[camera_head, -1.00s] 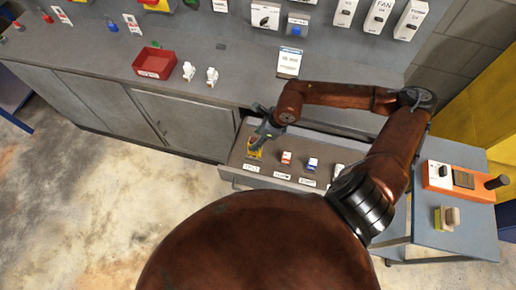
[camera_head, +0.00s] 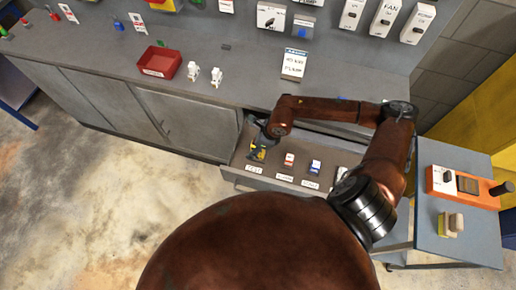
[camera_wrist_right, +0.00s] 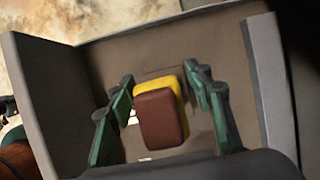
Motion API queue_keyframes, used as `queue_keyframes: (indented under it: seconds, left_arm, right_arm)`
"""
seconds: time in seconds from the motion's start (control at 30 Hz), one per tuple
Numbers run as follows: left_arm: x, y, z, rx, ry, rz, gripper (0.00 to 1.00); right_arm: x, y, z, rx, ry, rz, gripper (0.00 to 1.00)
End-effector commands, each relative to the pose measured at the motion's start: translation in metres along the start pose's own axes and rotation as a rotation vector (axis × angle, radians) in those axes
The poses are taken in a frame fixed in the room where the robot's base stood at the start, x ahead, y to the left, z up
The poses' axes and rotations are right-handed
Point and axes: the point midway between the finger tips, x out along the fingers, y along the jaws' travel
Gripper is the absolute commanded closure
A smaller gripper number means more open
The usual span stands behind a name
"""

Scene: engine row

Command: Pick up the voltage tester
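The voltage tester appears to be the yellow and dark item (camera_head: 258,154) at the left end of the open drawer. In the right wrist view it is a yellow block with a brown face (camera_wrist_right: 162,117). My right gripper (camera_head: 258,138) is over it, pointing down into the drawer. In the wrist view the green fingers of the right gripper (camera_wrist_right: 162,80) are open, one on each side of the tester, with gaps between. The tester's lower part is hidden. My left gripper is not in view.
The drawer (camera_head: 236,173) also holds a red-and-white item (camera_head: 289,160) and a blue-and-white item (camera_head: 315,166), with labels in front. The drawer walls are close around the gripper. The counter (camera_head: 120,50) above carries a red bin (camera_head: 160,63). A side table (camera_head: 430,245) stands at right.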

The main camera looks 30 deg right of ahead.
Motion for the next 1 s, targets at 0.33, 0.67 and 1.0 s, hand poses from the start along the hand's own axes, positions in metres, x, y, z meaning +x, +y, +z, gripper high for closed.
queue_keyframes:
  seconds: [0.33,0.67,1.0]
  left_arm:
    - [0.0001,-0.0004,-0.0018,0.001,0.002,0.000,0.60]
    - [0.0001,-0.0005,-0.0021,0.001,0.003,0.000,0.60]
    - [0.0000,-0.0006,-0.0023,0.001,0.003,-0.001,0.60]
  right_arm:
    - [-0.0002,-0.0001,-0.0002,0.000,0.000,0.000,0.79]
    - [-0.0003,0.0000,-0.0003,0.000,0.000,0.000,1.00]
    - [-0.0038,-0.0004,0.0016,0.000,-0.001,-0.001,1.00]
